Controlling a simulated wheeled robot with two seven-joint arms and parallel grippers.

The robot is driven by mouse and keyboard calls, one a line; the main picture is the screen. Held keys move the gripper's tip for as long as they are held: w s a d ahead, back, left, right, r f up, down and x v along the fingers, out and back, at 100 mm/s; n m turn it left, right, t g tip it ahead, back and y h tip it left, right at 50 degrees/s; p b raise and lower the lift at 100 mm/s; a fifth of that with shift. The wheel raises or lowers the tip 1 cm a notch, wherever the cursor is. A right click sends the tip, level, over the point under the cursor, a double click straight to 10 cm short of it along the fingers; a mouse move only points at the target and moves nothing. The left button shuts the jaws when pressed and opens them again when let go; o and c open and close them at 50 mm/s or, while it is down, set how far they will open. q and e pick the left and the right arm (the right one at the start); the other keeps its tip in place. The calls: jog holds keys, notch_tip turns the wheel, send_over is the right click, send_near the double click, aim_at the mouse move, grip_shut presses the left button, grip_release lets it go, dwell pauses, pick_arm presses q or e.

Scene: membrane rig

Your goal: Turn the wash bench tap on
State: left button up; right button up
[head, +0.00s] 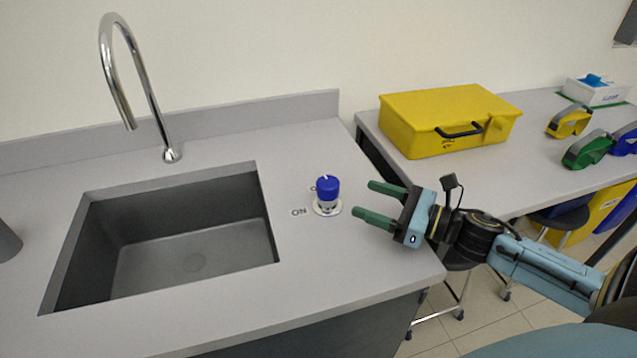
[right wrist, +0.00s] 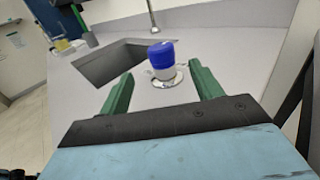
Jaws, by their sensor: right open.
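The tap's blue knob (head: 327,188) stands on a white base on the grey wash bench, right of the sink, with "ON" printed to its left. A white mark shows on the knob's top. The chrome gooseneck spout (head: 139,85) arches over the sink, and no water shows under it. My right gripper (head: 371,200) is open, its green fingers just right of the knob and pointing at it, apart from it. In the right wrist view the knob (right wrist: 161,55) shows ahead, between and beyond the fingertips (right wrist: 158,83). My left gripper is not in view.
The sink basin (head: 200,250) is sunk into the bench on the left and looks empty. A yellow case (head: 440,115) and tape dispensers (head: 569,121) stand on the adjoining bench at the right. The bench surface around the knob is clear.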

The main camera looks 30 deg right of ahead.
aim_at(318, 181)
jog(key=x, duration=1.2)
jog(key=shift+d, duration=0.15)
jog(key=c, duration=1)
